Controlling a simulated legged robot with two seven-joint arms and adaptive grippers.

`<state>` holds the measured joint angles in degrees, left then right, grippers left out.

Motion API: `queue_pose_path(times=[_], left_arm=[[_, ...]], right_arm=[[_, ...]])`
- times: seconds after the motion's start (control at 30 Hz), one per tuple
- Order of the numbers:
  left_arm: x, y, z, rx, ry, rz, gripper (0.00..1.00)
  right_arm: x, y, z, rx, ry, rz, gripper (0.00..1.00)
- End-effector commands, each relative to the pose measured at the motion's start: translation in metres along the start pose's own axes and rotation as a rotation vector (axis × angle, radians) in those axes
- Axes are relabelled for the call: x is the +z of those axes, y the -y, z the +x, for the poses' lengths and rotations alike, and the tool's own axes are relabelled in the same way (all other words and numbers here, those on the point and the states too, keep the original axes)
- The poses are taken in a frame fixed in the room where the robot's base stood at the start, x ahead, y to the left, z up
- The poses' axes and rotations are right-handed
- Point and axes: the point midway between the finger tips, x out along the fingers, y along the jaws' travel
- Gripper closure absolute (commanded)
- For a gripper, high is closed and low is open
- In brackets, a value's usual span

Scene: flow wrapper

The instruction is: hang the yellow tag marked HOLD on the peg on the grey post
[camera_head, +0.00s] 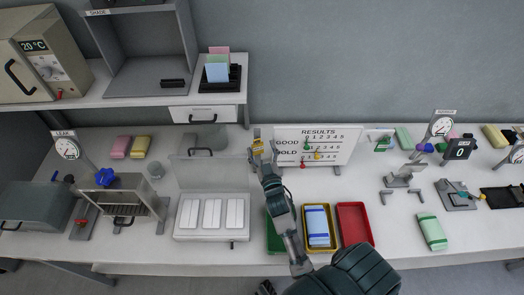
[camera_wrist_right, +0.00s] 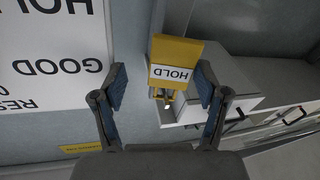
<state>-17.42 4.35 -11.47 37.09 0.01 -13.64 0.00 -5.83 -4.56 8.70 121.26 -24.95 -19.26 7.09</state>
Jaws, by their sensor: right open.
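The yellow tag (camera_wrist_right: 177,50) with its white HOLD label shows upside down in the right wrist view. Its narrow slotted end (camera_wrist_right: 168,95) is at the peg with a pale tip (camera_wrist_right: 167,105) on the grey post (camera_wrist_right: 160,20); the tag appears to hang there. In the head view the tag (camera_head: 257,147) is small, below the top of the post (camera_head: 257,131). My right gripper (camera_wrist_right: 162,82) is open, its fingers on either side of the tag with gaps showing. It also shows in the head view (camera_head: 261,156).
The RESULTS board (camera_head: 312,146) stands just right of the tag. A clear-lidded box (camera_head: 212,235) with white bars is to the left. A yellow tray (camera_head: 306,246) and a red tray (camera_head: 355,224) lie near the front edge. A drawer (camera_head: 204,114) is behind left.

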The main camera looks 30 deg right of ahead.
Motion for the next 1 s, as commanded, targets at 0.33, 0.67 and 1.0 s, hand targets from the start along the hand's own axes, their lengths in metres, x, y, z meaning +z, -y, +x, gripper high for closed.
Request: queue_pose_path(times=[0.33,0.67,1.0], left_arm=[[0.003,0.003,0.0,-0.004,0.005,0.001,0.6],[0.002,0.004,0.0,-0.005,0.004,0.001,0.6],[0.002,0.004,0.0,-0.005,0.003,0.001,0.6]], right_arm=[[0.003,-0.001,-0.05,-0.001,0.005,0.002,0.26],[0.004,-0.002,-0.11,0.0,0.004,0.002,0.26],[0.003,-0.002,-0.119,0.0,0.001,0.002,0.26]])
